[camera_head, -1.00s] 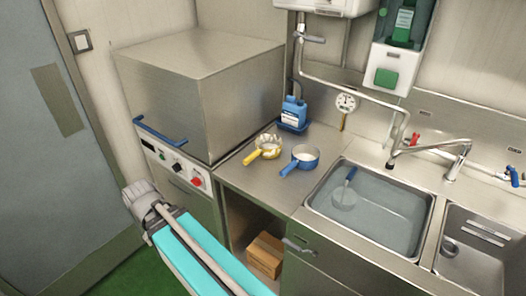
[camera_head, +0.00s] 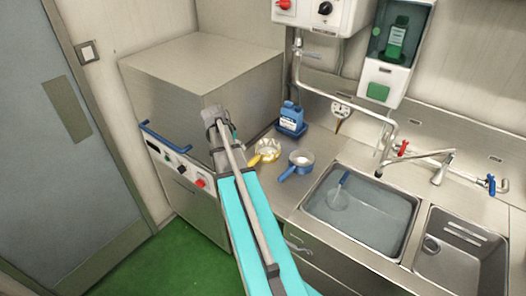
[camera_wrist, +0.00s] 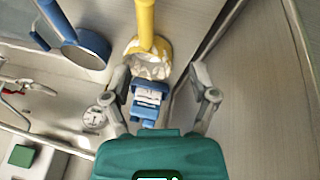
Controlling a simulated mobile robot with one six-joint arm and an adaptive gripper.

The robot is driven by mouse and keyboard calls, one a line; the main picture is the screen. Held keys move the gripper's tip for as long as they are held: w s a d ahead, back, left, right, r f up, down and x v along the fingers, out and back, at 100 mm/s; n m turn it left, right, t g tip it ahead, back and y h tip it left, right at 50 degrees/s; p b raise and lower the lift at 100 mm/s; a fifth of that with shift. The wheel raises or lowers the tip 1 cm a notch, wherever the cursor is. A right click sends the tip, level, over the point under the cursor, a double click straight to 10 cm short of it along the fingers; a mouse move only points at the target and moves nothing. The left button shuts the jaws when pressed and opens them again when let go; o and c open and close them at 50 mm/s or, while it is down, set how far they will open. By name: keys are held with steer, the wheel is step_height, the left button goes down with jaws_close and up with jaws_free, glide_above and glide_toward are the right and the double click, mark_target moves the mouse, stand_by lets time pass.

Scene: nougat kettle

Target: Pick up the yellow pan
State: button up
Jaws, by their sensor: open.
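The yellow pan (camera_head: 267,151) sits on the steel counter beside the big steel box, with pale stuff in its bowl. In the wrist view the yellow pan (camera_wrist: 146,30) is at the top middle, handle pointing up and away from me. My gripper (camera_wrist: 160,72) is open, with its two fingers apart on either side of the pan's lower rim in the picture. I cannot tell how far the pan is from the fingertips. Nothing is held. In the head view my arm reaches towards the counter left of the pan, and the fingers cannot be made out.
A blue pan (camera_head: 298,162) stands just right of the yellow one. The steel box (camera_head: 205,85) rises close on the left. A sink (camera_head: 318,219) with water lies to the right.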

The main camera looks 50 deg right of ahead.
steer(key=m, duration=0.1)
glide_toward(255, 157)
step_height(255, 157, up, 2)
steer(key=shift+w+a+r+p, duration=0.1)
steer(key=shift+w+a+p, duration=0.15)
steer(key=shift+w+p, duration=0.05)
steer(key=shift+b+x, duration=3.9)
steer(key=shift+x, duration=0.4)
steer(key=shift+s+d, duration=0.1)
steer(key=b+x, duration=0.3)
steer(key=shift+f, duration=0.2)
steer(key=shift+b+x, duration=0.9)
steer(key=shift+b, duration=0.05)
